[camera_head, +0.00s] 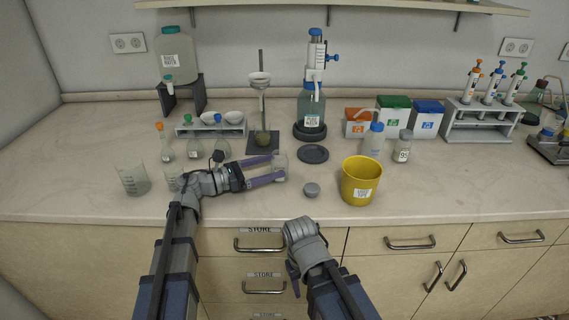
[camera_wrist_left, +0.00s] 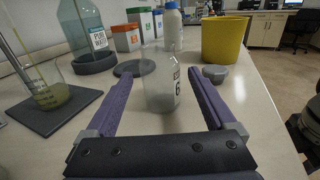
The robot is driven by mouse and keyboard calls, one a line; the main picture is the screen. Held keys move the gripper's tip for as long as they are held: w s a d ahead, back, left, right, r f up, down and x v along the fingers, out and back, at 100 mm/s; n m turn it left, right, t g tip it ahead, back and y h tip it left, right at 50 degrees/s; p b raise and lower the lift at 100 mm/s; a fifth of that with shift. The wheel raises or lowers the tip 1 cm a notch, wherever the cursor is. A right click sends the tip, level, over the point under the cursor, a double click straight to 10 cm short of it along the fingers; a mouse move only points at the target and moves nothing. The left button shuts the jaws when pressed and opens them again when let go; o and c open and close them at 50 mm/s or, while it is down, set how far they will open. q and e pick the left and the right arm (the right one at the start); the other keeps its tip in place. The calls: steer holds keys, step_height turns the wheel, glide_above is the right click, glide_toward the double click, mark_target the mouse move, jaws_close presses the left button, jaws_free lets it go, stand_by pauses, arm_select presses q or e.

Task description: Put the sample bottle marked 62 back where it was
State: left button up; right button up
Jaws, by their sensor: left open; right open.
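A small clear bottle (camera_head: 281,165) stands on the bench at the tips of my left gripper (camera_head: 277,167). In the left wrist view the bottle (camera_wrist_left: 161,88) is upright, without a cap, and its label is turned partly away; a "6" shows. My left gripper is open, with one purple finger on each side of the bottle and gaps between them. My right gripper (camera_head: 293,277) hangs in front of the drawers below the bench edge, mostly hidden by its own arm. Another bottle (camera_head: 403,148), marked 95, stands at the right.
A grey cap-like piece (camera_head: 311,190) and a yellow bucket (camera_head: 361,183) stand right of the bottle. A dark round plate (camera_head: 313,153) and a blue-capped wash bottle (camera_head: 374,139) are behind. Beakers (camera_head: 133,179) stand at the left. The bench right of the bucket is clear.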

arm_select(q)
steer(key=shift+v, duration=3.05)
steer(key=shift+s, duration=0.1)
